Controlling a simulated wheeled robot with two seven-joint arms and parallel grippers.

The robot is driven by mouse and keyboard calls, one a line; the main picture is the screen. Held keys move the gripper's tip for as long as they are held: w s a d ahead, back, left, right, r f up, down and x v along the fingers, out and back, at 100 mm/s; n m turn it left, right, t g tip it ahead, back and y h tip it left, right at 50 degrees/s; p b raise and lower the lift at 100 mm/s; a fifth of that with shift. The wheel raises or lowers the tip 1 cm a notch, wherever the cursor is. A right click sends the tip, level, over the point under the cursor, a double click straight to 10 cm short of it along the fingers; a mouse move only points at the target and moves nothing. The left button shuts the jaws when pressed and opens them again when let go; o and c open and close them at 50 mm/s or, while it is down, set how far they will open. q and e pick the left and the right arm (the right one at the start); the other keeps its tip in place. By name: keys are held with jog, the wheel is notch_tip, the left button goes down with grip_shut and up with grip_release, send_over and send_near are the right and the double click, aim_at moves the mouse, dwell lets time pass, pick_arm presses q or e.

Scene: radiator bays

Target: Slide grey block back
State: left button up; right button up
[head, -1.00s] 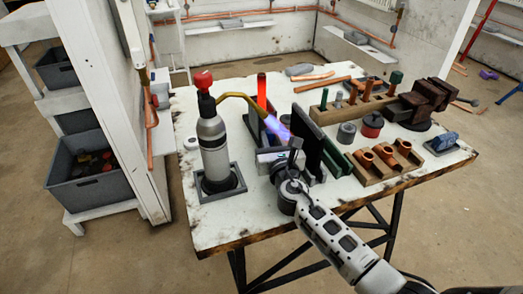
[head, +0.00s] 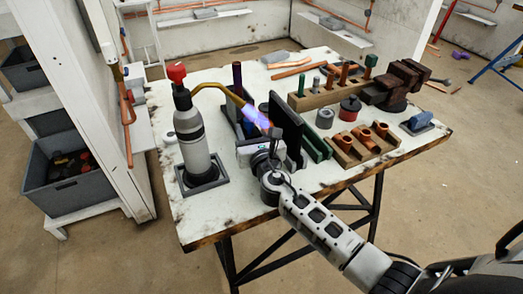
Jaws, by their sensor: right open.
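A pale grey block (head: 246,153) sits on the workbench just right of the torch bottle, at the front of a dark upright holder (head: 230,118). My right gripper (head: 275,143) is just right of the block, in front of a tall black plate (head: 288,128). It is open. Its wrist hides part of the block's right side, and I cannot tell whether it touches the block. My left gripper is out of view.
A gas torch (head: 190,135) stands upright in a square tray, its blue-purple flame crossing above the block towards my right gripper. Right of the plate are a green bar (head: 317,145), a wooden rack of copper fittings (head: 352,158) and a vise (head: 398,85).

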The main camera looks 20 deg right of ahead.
jog(key=s, duration=0.4)
jog(key=s+a, duration=0.1)
jog(key=s, duration=0.7)
jog(key=shift+s+a, duration=0.3)
jog(key=shift+s, duration=0.1)
jog(key=shift+s+a, duration=0.1)
jog(key=shift+s, duration=0.55)
